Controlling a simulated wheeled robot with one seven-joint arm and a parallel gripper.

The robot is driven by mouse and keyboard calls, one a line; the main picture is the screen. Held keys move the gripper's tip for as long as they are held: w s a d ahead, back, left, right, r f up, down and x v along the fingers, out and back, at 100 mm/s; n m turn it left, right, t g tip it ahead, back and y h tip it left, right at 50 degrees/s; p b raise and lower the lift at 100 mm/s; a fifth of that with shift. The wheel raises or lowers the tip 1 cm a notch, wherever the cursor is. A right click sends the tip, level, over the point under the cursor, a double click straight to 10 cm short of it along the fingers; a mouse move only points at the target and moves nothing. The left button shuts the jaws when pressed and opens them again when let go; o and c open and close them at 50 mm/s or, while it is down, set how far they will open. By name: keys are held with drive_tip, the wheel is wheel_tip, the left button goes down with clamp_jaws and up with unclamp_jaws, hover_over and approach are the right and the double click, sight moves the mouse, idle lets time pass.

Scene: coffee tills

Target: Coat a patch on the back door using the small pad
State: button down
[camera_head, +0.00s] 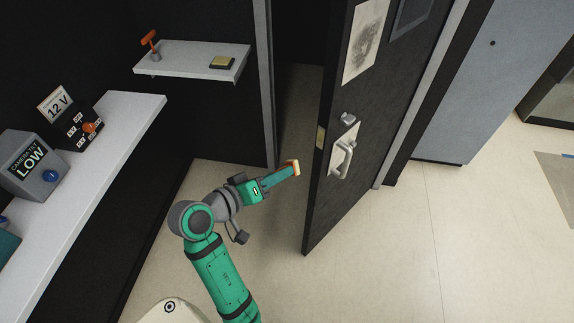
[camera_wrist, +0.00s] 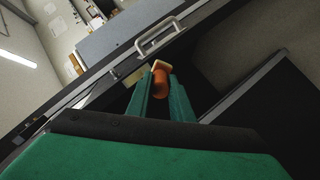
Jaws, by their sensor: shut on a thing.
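My gripper (camera_head: 284,173) is shut on the small pad (camera_head: 296,166), which has an orange handle and a pale face. In the wrist view the small pad (camera_wrist: 159,66) sits at the fingertips (camera_wrist: 161,82), its orange handle between the green fingers. The dark back door (camera_head: 335,205) stands ajar, to the right of my gripper in the head view. The pad appears apart from the door there, with a small gap. The door's pull handle (camera_head: 344,158) is on a pale plate; it also shows in the wrist view (camera_wrist: 158,38). I see no coated patch clearly.
A small shelf (camera_head: 190,61) at the back holds an orange-handled tool (camera_head: 150,42) and a dark tray with a yellowish top (camera_head: 222,62). A white counter (camera_head: 110,135) with labelled boxes runs along the left.

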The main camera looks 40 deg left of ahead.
sight(293, 162)
idle(0.4)
drive_tip(key=shift+w+d, duration=0.15)
drive_tip(key=shift+w, duration=1.8)
drive_tip(key=shift+w+d, duration=0.1)
drive_tip(key=shift+w, duration=1.85)
drive_tip(key=shift+w, duration=0.65)
drive_tip(key=shift+r, duration=0.1)
drive_tip(key=shift+r, duration=0.9)
drive_tip(key=shift+r, duration=1)
